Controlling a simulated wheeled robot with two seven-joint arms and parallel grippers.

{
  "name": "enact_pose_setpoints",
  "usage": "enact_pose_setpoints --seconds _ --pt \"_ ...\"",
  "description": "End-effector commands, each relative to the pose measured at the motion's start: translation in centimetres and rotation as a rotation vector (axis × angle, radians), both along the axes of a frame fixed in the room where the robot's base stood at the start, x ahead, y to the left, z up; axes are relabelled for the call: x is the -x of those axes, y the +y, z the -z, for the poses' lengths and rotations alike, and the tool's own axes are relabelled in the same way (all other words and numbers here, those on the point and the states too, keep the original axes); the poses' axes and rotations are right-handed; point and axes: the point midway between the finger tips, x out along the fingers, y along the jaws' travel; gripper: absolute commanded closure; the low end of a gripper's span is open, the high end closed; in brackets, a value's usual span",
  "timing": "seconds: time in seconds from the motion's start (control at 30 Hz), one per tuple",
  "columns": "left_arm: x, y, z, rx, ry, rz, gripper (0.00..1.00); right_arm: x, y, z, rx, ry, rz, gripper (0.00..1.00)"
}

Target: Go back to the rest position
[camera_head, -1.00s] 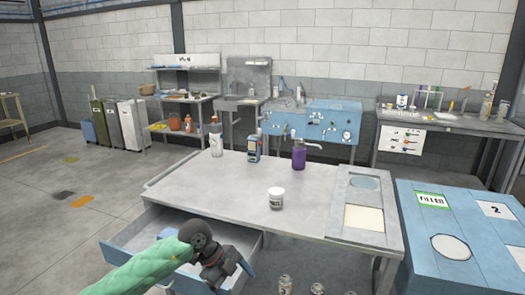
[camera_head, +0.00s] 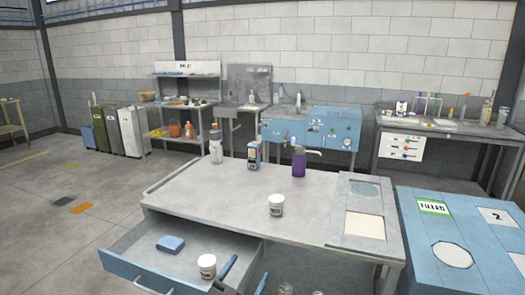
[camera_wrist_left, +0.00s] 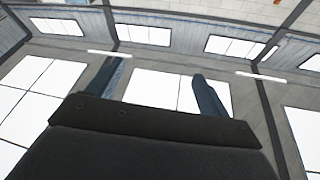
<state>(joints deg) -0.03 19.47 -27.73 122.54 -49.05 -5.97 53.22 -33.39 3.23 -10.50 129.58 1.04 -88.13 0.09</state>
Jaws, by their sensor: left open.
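My left gripper (camera_head: 247,268) shows only as two dark blue fingers at the bottom edge of the head view, in front of the open drawer. In the left wrist view its two fingers (camera_wrist_left: 160,72) stand apart with nothing between them, against the ceiling and its bright panels. The rest of the left arm is out of the head view. My right gripper is in neither view.
A blue bench (camera_head: 415,235) stands right.

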Motion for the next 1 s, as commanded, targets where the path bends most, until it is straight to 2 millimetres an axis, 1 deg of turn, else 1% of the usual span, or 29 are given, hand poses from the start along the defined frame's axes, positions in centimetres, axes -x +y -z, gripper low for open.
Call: enact_pose_setpoints --seconds 0.03,0.17,0.2,0.27,0.3,0.37,0.4,0.47,0.5,0.57,0.6,0.67,0.7,0.77,0.8,0.9,1.0 --pt "0.1 1.3 1.7 0.02 0.069 -0.074 0.2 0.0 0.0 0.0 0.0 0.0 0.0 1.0" --pt "0.7 4.9 6.8 0.031 0.271 -0.259 0.2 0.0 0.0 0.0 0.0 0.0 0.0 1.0" --pt "1.2 5.9 8.6 0.026 0.337 -0.308 0.2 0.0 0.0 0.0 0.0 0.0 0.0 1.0" --pt "2.2 7.2 11.3 0.014 0.444 -0.372 0.2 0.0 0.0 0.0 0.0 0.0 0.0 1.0" --pt "3.1 8.1 13.1 0.001 0.516 -0.411 0.2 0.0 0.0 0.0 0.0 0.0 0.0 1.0" --pt "4.7 9.2 16.0 -0.02 0.632 -0.46 0.2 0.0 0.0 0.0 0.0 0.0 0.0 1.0" --pt "6.0 9.9 17.9 -0.039 0.713 -0.488 0.2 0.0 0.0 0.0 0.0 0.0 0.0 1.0" --pt "8.3 10.7 20.8 -0.07 0.837 -0.517 0.2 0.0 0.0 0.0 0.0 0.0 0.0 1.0" --pt "9.9 11.2 22.6 -0.093 0.919 -0.531 0.2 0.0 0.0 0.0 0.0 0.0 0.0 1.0" --pt "12.6 11.6 25.1 -0.128 1.042 -0.539 0.2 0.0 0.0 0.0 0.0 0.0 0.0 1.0" --pt "14.4 11.9 26.6 -0.153 1.122 -0.538 0.2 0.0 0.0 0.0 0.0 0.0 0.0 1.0" --pt "17.5 12.0 28.7 -0.192 1.243 -0.527 0.2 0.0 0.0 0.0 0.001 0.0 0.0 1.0" --pt "19.5 12.1 29.9 -0.218 1.321 -0.513 0.2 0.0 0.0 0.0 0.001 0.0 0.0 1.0" --pt "22.6 12.1 31.5 -0.256 1.43 -0.483 0.2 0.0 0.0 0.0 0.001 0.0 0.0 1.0" --pt "24.5 12.0 32.3 -0.279 1.494 -0.459 0.2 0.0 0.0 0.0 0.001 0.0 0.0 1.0" --pt "28.5 11.8 33.6 -0.326 1.627 -0.398 0.2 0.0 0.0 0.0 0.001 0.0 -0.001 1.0" --pt "31.2 11.6 34.2 -0.357 1.713 -0.346 0.2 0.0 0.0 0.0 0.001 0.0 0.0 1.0"
